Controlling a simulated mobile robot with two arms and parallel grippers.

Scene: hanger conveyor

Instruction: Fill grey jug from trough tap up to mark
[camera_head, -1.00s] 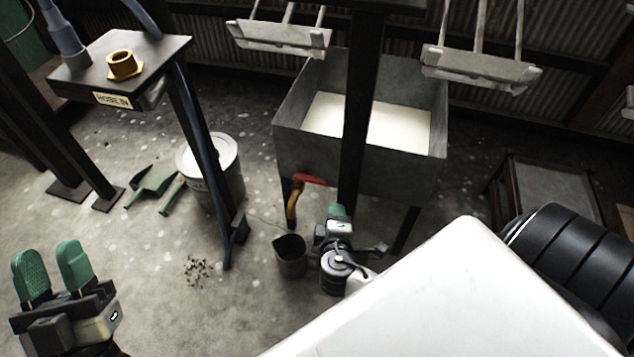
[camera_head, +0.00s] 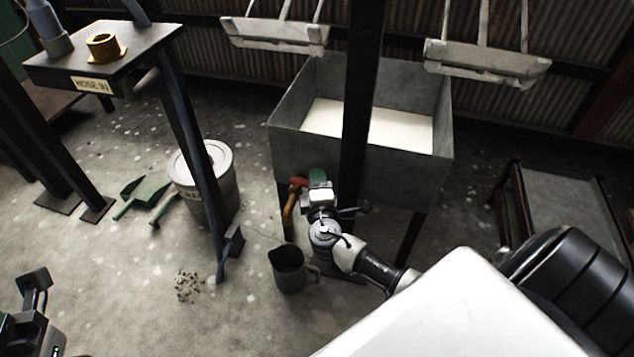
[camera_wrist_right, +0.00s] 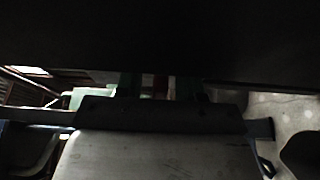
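The grey jug (camera_head: 290,278) stands upright on the floor in front of the trough, its handle at the right. Its inside is dark; I see no mark or water level. The grey trough (camera_head: 350,158) has a brass tap (camera_head: 289,212) with a red lever (camera_head: 297,184), above and slightly behind the jug. My right gripper (camera_head: 314,178), green-tipped, is at the lever's right end. In the right wrist view, something red shows between its dim green fingers (camera_wrist_right: 157,86); whether they grip it is unclear. My left gripper (camera_head: 30,318) is cut off at the left edge, fingers unclear.
A dark post (camera_head: 362,110) stands before the trough. A lidded bin (camera_head: 228,195), a green dustpan (camera_head: 143,190) and a stand signed "HOSE IN" (camera_head: 92,84) are on the left. Debris (camera_head: 188,287) lies on the floor left of the jug. Hanger carriers (camera_head: 272,36) hang above.

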